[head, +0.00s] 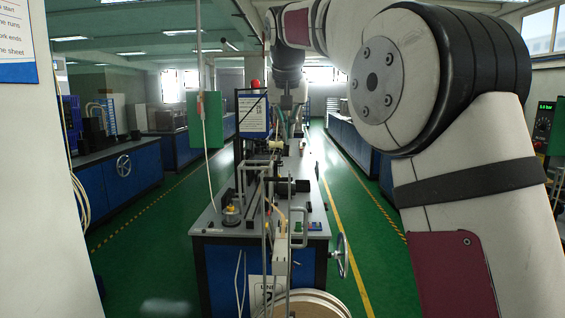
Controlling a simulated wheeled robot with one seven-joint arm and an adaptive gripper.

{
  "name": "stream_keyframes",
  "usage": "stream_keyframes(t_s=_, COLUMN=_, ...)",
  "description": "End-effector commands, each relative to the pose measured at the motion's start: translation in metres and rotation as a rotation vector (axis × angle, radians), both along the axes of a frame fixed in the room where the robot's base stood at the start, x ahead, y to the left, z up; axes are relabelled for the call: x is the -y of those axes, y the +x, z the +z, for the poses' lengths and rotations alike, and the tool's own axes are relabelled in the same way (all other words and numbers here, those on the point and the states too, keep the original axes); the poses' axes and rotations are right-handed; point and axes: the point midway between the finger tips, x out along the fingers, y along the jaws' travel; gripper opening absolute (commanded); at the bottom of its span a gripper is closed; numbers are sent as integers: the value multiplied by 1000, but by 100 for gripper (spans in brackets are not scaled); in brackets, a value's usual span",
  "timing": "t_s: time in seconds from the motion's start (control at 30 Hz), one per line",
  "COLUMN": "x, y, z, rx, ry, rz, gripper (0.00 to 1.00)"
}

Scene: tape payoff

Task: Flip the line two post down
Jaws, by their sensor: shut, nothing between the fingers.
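A sign (267,291) reading "LINE" with a partly covered numeral that looks like a 2 stands low at the front of the central bench. Thin grey upright posts (264,225) rise close behind and beside it; I cannot tell which part of them flips or its position. My gripper (286,121) is at the end of my arm, pointing down over the bench's far part, small and dark in the head view. It is shut and empty, and appears apart from the sign and the front posts. Its fingertips are hard to make out against the clutter.
The blue-sided bench (225,275) carries pipes and fittings, with a handwheel (340,256) at its right. A round reel (310,303) sits at the bottom edge. A green plate (205,120) hangs by a rod at left. Green floor aisles (150,240) are clear.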

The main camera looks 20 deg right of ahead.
Motion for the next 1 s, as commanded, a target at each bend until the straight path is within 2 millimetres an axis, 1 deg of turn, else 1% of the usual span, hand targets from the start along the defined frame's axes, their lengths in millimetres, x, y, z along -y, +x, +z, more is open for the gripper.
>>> stream_keyframes(t_s=0.27, x=0, y=0, z=0, rx=0, ry=0, rz=1, gripper=0)
stream_keyframes(t_s=0.37, x=1, y=2, z=-4, rx=-1, ry=0, rz=1, gripper=0)
stream_keyframes(t_s=0.47, x=2, y=6, z=-13, rx=-4, ry=0, rz=0, gripper=0)
stream_keyframes(t_s=0.57, x=5, y=13, z=-27, rx=-5, ry=0, rz=0, gripper=0)
stream_keyframes(t_s=0.93, x=16, y=48, z=-89, rx=-4, ry=0, rz=0, gripper=0)
stream_keyframes(t_s=1.0, x=12, y=35, z=-86, rx=-1, ry=0, rz=3, gripper=0)
